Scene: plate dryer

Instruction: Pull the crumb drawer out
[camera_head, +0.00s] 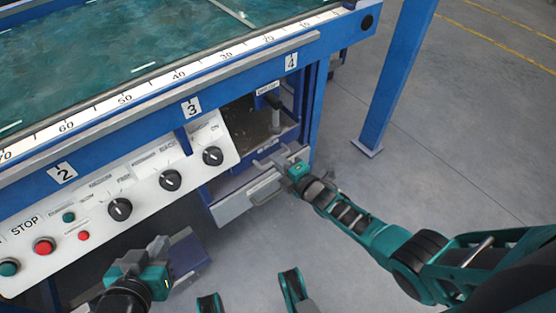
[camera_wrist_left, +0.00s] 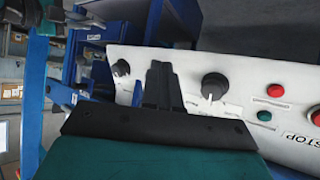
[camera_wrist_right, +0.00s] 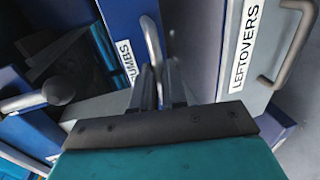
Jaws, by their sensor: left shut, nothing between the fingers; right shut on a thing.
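The crumb drawer's blue front, with part of a CRUMBS label (camera_wrist_right: 127,62), is at the left of the right wrist view. Its curved metal handle (camera_wrist_right: 153,45) reaches down to my right gripper (camera_wrist_right: 160,88). In the head view my right gripper (camera_head: 274,164) is at the drawers below the open bay, shut on the handle; its body hides part of the front. I cannot tell how far out the drawer is. My left gripper (camera_head: 160,245) is shut and empty, low in front of the control panel; its fingers (camera_wrist_left: 162,84) also show in the left wrist view.
The LEFTOVERS drawer (camera_wrist_right: 236,50) with its own handle (camera_wrist_right: 288,45) is close beside the right gripper. The control panel (camera_head: 140,190) carries several knobs and buttons. A blue post (camera_head: 397,75) stands at the right. Grey floor (camera_head: 470,150) is open there.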

